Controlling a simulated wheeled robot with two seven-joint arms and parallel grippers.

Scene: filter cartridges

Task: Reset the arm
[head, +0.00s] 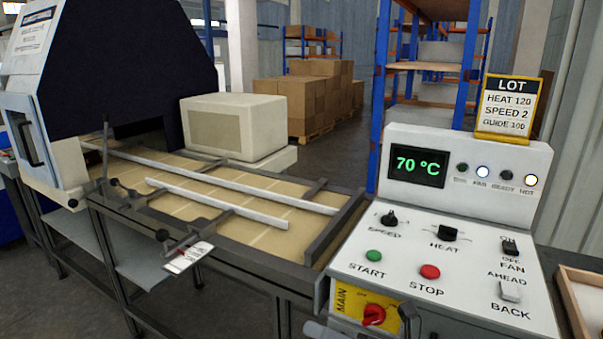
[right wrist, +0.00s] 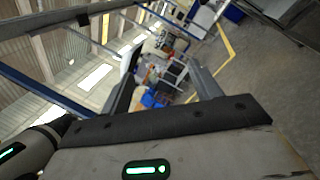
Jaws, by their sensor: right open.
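My right gripper (right wrist: 163,85) shows in the right wrist view with its two fingers apart and nothing between them. In the head view only small dark and grey parts show at the bottom edge, in front of the control panel (head: 452,215), and they seem to be of this gripper. My left gripper is in neither view. The panel display reads 70 °C. The red main switch (head: 373,314) sits on a yellow plate below the START button (head: 374,256) and the STOP button (head: 429,271).
A conveyor (head: 272,240) with pale guide rails runs left into a dark-hooded machine (head: 120,60). A LOT card (head: 507,106) stands on the panel top. A wooden tray (head: 577,305) is at the lower right. Cardboard boxes (head: 315,98) and blue racking are behind.

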